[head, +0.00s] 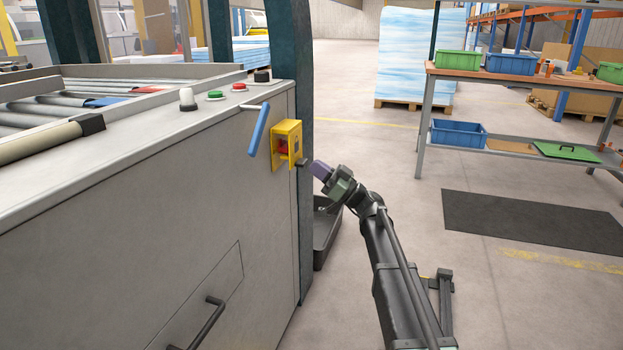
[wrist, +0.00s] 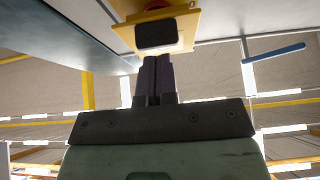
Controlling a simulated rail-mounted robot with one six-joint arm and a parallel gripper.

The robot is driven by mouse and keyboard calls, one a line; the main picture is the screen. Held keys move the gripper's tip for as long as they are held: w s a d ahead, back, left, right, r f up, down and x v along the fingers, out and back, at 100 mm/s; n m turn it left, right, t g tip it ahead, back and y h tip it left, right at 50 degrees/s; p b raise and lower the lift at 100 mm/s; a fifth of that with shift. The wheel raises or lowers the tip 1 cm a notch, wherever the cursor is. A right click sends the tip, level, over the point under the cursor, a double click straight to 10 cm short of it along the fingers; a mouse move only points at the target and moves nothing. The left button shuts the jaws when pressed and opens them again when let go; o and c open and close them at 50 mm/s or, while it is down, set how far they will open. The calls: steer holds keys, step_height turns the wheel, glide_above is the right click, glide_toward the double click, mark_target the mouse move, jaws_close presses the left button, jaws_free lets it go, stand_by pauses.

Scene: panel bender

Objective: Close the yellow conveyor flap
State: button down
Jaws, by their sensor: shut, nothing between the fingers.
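A yellow housing (head: 286,144) sits on the grey machine's side panel near its right corner, with a red part inside its open front.
A blue lever (head: 258,131) stands out left of the housing. A dark green post (head: 296,90) rises behind it, and a dark bin (head: 327,235) sits on the floor below.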

steer(key=shift+w+a+f, duration=0.35)
steer(key=shift+a+f, duration=0.05)
steer(key=shift+a, duration=0.2)
stand_by(0.3)
steer(key=b+v, duration=0.7)
steer(key=v, duration=0.6)
steer(key=shift+b, duration=0.3)
steer(key=shift+f, duration=0.1)
